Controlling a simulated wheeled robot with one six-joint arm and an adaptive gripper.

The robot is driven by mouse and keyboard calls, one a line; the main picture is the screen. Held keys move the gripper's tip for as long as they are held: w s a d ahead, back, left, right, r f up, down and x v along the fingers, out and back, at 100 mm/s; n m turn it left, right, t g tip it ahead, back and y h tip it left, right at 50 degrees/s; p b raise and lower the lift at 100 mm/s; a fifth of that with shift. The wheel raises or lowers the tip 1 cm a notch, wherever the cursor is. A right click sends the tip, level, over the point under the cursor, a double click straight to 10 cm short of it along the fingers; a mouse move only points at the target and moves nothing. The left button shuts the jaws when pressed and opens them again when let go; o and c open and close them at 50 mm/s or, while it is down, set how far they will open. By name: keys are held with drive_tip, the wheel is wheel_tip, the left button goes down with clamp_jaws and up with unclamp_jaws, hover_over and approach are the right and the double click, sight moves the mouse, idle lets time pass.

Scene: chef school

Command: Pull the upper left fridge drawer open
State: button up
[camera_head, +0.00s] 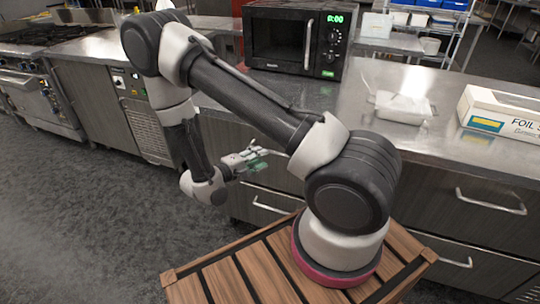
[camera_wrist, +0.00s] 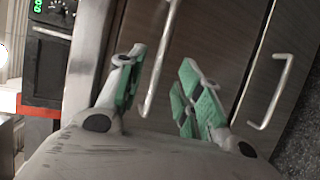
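The upper left fridge drawer (camera_head: 287,174) is in the steel front under the counter, partly hidden behind my arm and gripper. It looks shut. My gripper (camera_head: 250,158) is in front of it. In the wrist view, my gripper (camera_wrist: 163,92) is open, with green pads on both fingers. The bar handle of the drawer (camera_wrist: 160,60) runs between the two fingers in the picture, closer to the left one. I cannot tell whether the fingers touch it or how deep they reach around it.
The lower left drawer's handle (camera_head: 270,208) is below; it also shows in the wrist view (camera_wrist: 272,92). The right drawers have an upper handle (camera_head: 490,203) and a lower handle (camera_head: 455,262). A microwave (camera_head: 300,40), a white container (camera_head: 403,106) and a foil box (camera_head: 505,112) stand on the counter. Floor at left is clear.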

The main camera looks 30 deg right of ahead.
drive_tip(key=x, duration=0.7)
drive_tip(key=shift+w+d+f, duration=0.1)
drive_tip(key=shift+w+d, duration=0.05)
drive_tip(key=shift+d, duration=0.15)
clamp_jaws()
